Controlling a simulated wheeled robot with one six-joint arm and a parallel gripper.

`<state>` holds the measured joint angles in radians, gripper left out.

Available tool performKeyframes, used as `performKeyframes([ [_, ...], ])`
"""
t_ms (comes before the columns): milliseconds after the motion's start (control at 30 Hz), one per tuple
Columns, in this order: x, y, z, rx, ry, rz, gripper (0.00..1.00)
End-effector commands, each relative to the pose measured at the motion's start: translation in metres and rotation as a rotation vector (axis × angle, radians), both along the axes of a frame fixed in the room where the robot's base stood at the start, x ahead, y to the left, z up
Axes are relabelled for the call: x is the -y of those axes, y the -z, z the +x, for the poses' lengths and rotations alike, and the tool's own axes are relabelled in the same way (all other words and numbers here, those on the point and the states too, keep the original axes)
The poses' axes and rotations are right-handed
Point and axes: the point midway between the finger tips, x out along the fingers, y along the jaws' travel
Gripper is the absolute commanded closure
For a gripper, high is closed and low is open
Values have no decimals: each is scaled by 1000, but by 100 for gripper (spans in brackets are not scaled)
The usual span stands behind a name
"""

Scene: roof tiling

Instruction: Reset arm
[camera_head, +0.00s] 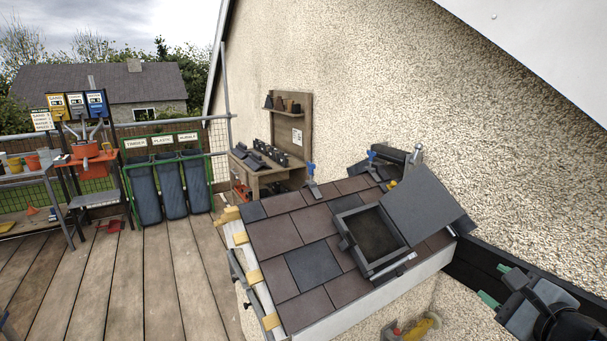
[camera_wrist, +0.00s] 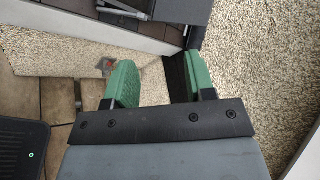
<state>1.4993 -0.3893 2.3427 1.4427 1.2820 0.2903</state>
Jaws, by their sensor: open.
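My gripper (camera_head: 486,284) is at the right edge of the head view, beside the right end of the small tiled roof (camera_head: 275,229). In the wrist view my gripper (camera_wrist: 161,85) shows two green fingers spread apart with nothing between them. Below the fingers lie the pale wall and the roof's edge. The roof carries brown and dark slate tiles. A dark square roof window frame (camera_head: 347,246) with its lid (camera_head: 430,207) raised sits on it.
A workbench (camera_head: 268,173) with tiles and a pegboard stands against the pebbled wall (camera_head: 330,70). Waste bags (camera_head: 171,190) on a green frame and a shelf of pots (camera_head: 28,175) stand at left. A yellow tool (camera_head: 424,325) lies below the roof.

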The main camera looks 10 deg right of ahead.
Motion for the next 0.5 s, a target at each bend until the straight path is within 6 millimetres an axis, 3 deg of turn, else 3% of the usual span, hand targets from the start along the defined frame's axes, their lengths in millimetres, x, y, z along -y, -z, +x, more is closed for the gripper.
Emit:
performKeyframes([
  [267, -47, 62, 15, -417, -273, -204, 50],
  [400, -89, 94, 21, -693, -590, -469, 50],
  [500, -116, 107, 24, -842, -849, -725, 50],
])
